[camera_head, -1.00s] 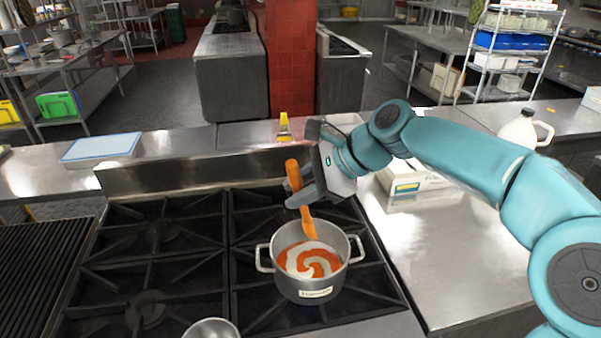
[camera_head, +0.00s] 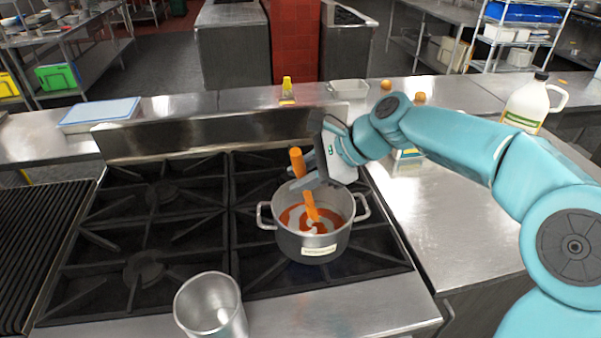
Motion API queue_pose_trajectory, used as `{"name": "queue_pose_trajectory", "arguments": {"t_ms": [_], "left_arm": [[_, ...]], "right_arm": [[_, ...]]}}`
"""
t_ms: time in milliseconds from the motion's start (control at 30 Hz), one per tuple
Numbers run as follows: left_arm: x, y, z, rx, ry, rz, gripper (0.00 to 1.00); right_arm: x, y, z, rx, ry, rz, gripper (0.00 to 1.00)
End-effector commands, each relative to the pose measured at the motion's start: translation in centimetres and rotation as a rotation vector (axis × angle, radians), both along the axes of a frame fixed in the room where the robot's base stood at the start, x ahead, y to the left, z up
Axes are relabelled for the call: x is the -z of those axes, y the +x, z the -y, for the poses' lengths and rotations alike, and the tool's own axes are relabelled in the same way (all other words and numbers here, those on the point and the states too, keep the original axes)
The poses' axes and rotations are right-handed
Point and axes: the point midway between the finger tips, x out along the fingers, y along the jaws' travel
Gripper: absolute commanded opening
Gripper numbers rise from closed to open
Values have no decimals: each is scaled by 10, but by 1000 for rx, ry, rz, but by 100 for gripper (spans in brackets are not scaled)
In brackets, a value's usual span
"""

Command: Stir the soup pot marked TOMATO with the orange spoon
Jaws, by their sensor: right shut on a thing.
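My right gripper (camera_head: 312,181) is shut on the orange spoon (camera_head: 298,161), just above the pot's rear rim. The spoon is tilted, with its handle top up and its lower part (camera_head: 311,207) down inside the pot. Its tip appears to be at the soup, but I cannot tell how deep. My left gripper is not in view.
An empty metal container (camera_head: 211,305) stands at the stove's front edge. A low metal backsplash (camera_head: 215,134) runs behind the black grates.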

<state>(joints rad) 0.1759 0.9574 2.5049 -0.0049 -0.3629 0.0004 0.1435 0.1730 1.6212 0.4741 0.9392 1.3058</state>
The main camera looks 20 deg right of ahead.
Motion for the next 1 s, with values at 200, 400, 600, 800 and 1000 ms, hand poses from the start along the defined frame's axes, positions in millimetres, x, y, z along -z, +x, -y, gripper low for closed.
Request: {"name": "queue_pose_trajectory", "arguments": {"t_ms": [200,400,600,800,1000], "left_arm": [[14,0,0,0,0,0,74],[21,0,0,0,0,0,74],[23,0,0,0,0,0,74],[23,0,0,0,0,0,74],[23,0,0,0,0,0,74]], "right_arm": [[25,7,7,2,1,0,0],[40,12,12,1,0,-1,0],[46,14,14,2,1,0,0],[47,14,14,1,0,0,0],[46,14,15,1,0,0,0]]}}
